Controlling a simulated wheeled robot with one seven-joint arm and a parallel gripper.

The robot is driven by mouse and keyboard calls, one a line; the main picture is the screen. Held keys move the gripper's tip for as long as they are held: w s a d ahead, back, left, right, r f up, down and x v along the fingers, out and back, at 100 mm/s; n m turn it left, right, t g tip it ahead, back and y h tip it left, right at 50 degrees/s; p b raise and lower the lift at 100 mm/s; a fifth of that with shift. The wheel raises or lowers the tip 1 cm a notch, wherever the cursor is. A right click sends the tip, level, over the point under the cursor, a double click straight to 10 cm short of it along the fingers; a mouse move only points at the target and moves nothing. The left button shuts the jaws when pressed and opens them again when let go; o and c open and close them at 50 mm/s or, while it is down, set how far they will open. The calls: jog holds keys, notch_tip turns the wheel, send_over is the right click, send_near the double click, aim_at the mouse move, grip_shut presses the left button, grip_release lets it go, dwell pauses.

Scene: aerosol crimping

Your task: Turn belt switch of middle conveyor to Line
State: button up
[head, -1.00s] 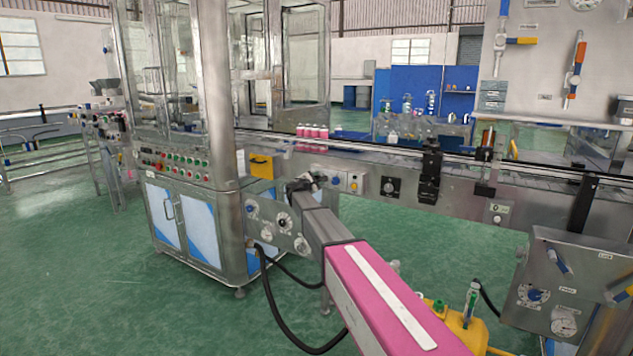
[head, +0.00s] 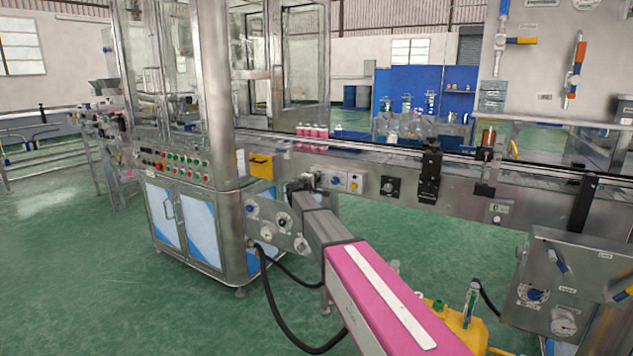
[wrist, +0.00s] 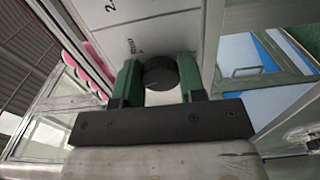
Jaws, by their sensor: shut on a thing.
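In the wrist view a round black knob (wrist: 160,73) stands out from a pale grey panel face (wrist: 155,22). The green fingers of my gripper (wrist: 161,82) are on either side of it and shut on it. In the head view my gripper (head: 301,184) is at the near side of the conveyor (head: 440,190), by its left end next to the machine cabinet. The knob it holds is hidden there by the gripper and arm. Small printed marks show on the panel in the wrist view, but I cannot read the knob's setting.
A yellow box (head: 261,167) is left of my gripper. A white switch plate (head: 355,183) and a black knob (head: 390,186) are to its right. Pink-filled bottles (head: 312,131) stand on the conveyor. Another control box (head: 560,285) is at the lower right.

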jog(key=shift+f+m, duration=0.1)
jog(key=shift+m, duration=0.9)
jog(key=o, duration=0.9)
jog(key=v, duration=1.1)
jog(key=shift+d, duration=0.1)
